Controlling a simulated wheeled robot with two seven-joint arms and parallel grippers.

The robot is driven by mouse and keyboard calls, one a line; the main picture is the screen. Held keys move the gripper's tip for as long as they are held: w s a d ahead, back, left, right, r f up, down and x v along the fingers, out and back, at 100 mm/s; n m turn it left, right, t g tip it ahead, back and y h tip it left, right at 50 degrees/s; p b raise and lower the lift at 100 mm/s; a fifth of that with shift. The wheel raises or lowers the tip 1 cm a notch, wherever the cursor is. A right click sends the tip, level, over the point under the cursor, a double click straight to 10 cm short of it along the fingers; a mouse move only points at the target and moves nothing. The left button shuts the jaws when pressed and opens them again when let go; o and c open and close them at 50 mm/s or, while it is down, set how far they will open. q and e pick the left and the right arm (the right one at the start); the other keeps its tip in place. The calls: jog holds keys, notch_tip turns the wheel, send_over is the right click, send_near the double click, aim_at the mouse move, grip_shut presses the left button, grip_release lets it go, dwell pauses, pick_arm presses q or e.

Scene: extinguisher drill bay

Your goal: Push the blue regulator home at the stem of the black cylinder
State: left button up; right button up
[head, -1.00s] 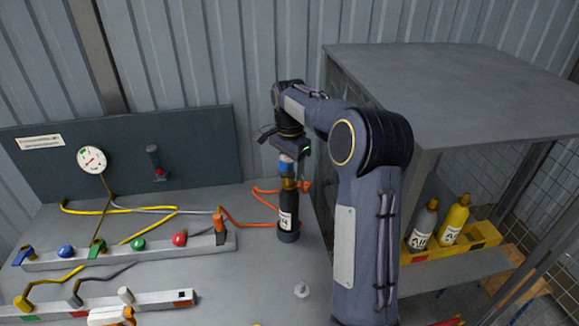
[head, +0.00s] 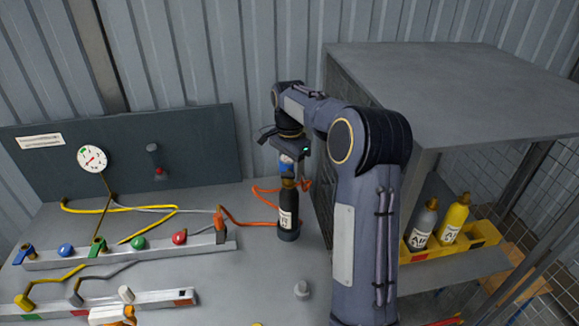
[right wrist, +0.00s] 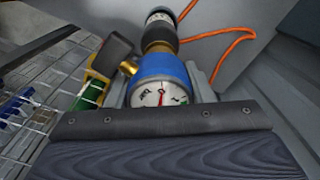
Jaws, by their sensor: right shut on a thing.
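The black cylinder (head: 289,208) stands upright on the bench, with a white label on its side. The blue regulator (head: 287,168) is above its top, in line with the stem. My right gripper (head: 288,160) is shut on the regulator from above and partly covers it. In the right wrist view the regulator (right wrist: 162,72) shows its white gauge between the fingers, and a brass piece lies between it and the black cylinder (right wrist: 158,20). Whether the regulator is fully seated cannot be told.
A manifold (head: 120,253) with coloured knobs lies left of the cylinder. An orange hose (head: 255,223) runs close to the cylinder. A grey cabinet (head: 460,90) stands close on the right, with a grey and a yellow bottle (head: 453,219) in a yellow rack.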

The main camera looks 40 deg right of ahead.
jog(key=shift+f+b, duration=0.3)
jog(key=shift+f, duration=0.2)
jog(key=o, duration=1.2)
jog(key=shift+c, duration=0.2)
notch_tip(320, 180, up, 7)
jog(key=shift+r, duration=0.2)
jog(key=shift+s+a+r, duration=0.1)
jog(key=shift+r, duration=0.2)
jog(key=s+a+r+n+t+y, duration=0.1)
jog(key=s+a+r+n+t, duration=0.15)
jog(key=s+a+n, duration=0.45)
jog(key=s+a+f+n+t+y, duration=0.1)
jog(key=s+a+f+n, duration=0.3)
jog(key=s+a, duration=0.3)
jog(key=s+a+f+n+t+y, duration=0.1)
jog(key=s+a+f+n, duration=0.3)
jog(key=s+a, duration=0.4)
jog(key=s+f+t, duration=0.1)
jog(key=s, duration=0.4)
jog(key=shift+s+a+n+y, duration=0.2)
jog(key=shift+s+n+y, duration=0.1)
jog(key=shift+y, duration=0.1)
